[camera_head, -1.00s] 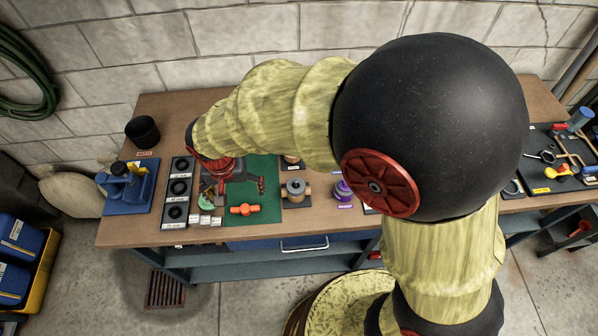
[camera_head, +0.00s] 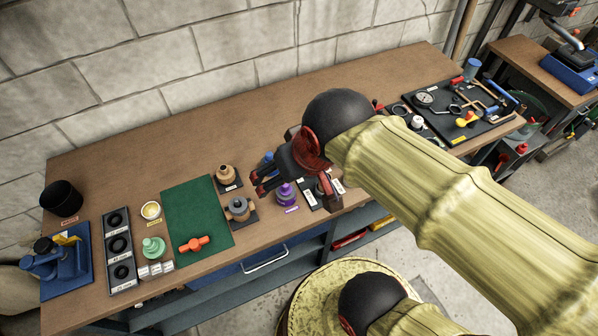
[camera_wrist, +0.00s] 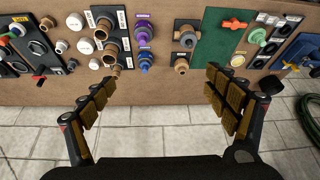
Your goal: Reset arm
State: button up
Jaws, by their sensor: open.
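My gripper (camera_head: 272,184) is above the workbench (camera_head: 112,160) in the head view, near the purple fitting (camera_head: 286,194). In the wrist view its two fingers stand wide apart with nothing between them, so my gripper (camera_wrist: 165,100) is open and empty. My arm reaches in from the right of the head view and hides part of the bench's right middle.
A green mat (camera_head: 190,205) holds an orange valve handle (camera_head: 194,244). A black cup (camera_head: 61,199), a blue tool holder (camera_head: 80,262) and a black ring tray (camera_head: 112,222) stand left. A tool board (camera_head: 440,122) lies right. The bench's back strip is clear.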

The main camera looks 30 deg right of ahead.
jog(key=shift+s+d+r, duration=0.2)
jog(key=shift+s+d, duration=0.45)
jog(key=shift+s, duration=0.25)
jog(key=shift+f, duration=0.1)
jog(key=shift+f+b, duration=0.45)
jog(key=shift+b, duration=0.1)
